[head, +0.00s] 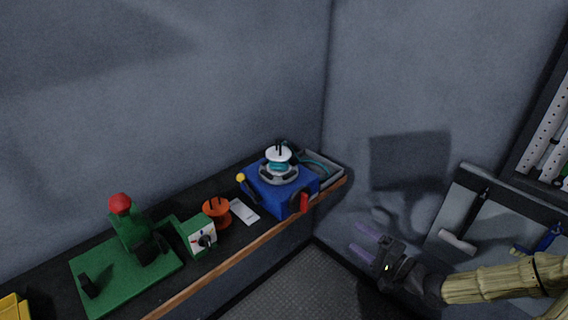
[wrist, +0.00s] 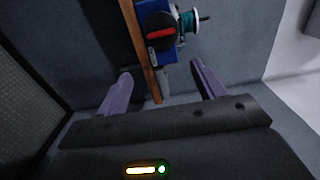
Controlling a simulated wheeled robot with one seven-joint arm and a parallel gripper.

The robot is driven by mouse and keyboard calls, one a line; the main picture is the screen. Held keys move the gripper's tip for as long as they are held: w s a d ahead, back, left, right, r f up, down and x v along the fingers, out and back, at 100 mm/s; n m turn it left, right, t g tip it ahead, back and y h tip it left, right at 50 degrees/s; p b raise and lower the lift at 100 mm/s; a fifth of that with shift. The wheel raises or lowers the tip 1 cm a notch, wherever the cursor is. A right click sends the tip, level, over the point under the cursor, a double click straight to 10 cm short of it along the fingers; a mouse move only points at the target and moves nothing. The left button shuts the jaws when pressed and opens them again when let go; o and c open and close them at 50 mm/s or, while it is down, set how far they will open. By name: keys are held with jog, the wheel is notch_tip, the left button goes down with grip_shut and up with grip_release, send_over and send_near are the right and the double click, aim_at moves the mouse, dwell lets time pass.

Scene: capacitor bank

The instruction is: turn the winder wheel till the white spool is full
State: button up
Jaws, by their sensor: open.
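The blue winder box (head: 283,188) stands at the far right end of the bench. On top is the white spool (head: 278,154), with teal thread beneath its white top flange; the spool also shows in the wrist view (wrist: 187,22). How full it is cannot be told. In the wrist view a black round wheel with a red bar across it (wrist: 160,34) is on the box's side; the red part also shows in the head view (head: 304,203). My gripper (head: 357,238) is open and empty, right of the winder and apart from it. Its purple fingers (wrist: 160,72) frame the bench edge below the wheel.
A grey tray (head: 325,172) with teal cord sits behind the winder. Left along the bench are a white card (head: 243,211), an orange spool (head: 217,212), a switch box (head: 203,238) and a green device with a red cap (head: 120,203). A tool board (head: 480,215) hangs at right.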

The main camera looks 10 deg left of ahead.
jog(key=shift+a+f, duration=0.15)
jog(key=shift+f, duration=0.15)
jog(key=c, duration=0.3)
jog(key=f+n+g+h, duration=0.1)
jog(key=f+g+h, duration=0.1)
jog(key=f, duration=0.1)
jog(key=f+n+g+h, duration=0.1)
jog(key=h, duration=0.1)
jog(key=shift+s+a+f+n, duration=0.2)
jog(key=shift+s+a+n, duration=0.05)
jog(key=shift+s+n, duration=0.1)
jog(key=c, duration=0.4)
jog(key=s+d+r+n+g+h, duration=0.4)
jog(key=s+d+h, duration=0.2)
jog(key=s+h, duration=0.3)
jog(key=shift+n+g+h, duration=0.45)
jog(key=shift+g+h, duration=0.05)
jog(key=shift+g, duration=0.2)
jog(key=s+r, duration=0.2)
jog(key=s+a+r, duration=0.1)
jog(key=s+r, duration=0.1)
jog(key=s+a+r, duration=0.1)
jog(key=s+r, duration=0.1)
jog(key=shift+s, duration=0.1)
jog(key=shift+f, duration=0.15)
